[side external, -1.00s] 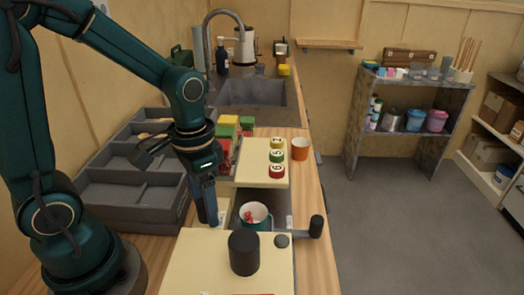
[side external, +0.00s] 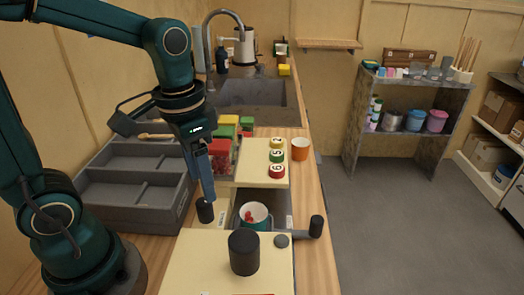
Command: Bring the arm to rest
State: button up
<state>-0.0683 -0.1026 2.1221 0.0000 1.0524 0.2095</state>
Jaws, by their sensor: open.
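My gripper (side external: 207,190) points down with its fingers above the left side of the cream-coloured machine, close to a small black knob (side external: 205,211). It appears empty; the fingers overlap in this view. I cannot tell whether the fingertips touch the knob.
A large black cylinder (side external: 243,252) and another black knob (side external: 316,226) stand near. Numbered buttons (side external: 277,156) and an orange cup (side external: 300,149) are behind. A grey compartment tray (side external: 130,190) lies left, red-filled containers (side external: 220,153) behind my gripper. The sink (side external: 255,95) is further back.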

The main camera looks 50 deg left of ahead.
jog(key=shift+s+d+r+n+t, duration=0.25)
jog(key=shift+s+r+t, duration=0.25)
jog(key=shift+s+t, duration=0.3)
jog(key=shift+s+d+r+n+t, duration=0.2)
jog(key=shift+s+r+t, duration=0.25)
jog(key=shift+s+t, duration=0.3)
jog(key=shift+s+d+r+n+t, duration=0.25)
jog(key=shift+s+r+t, duration=0.25)
jog(key=shift+s+t, duration=0.3)
jog(key=shift+w, duration=0.1)
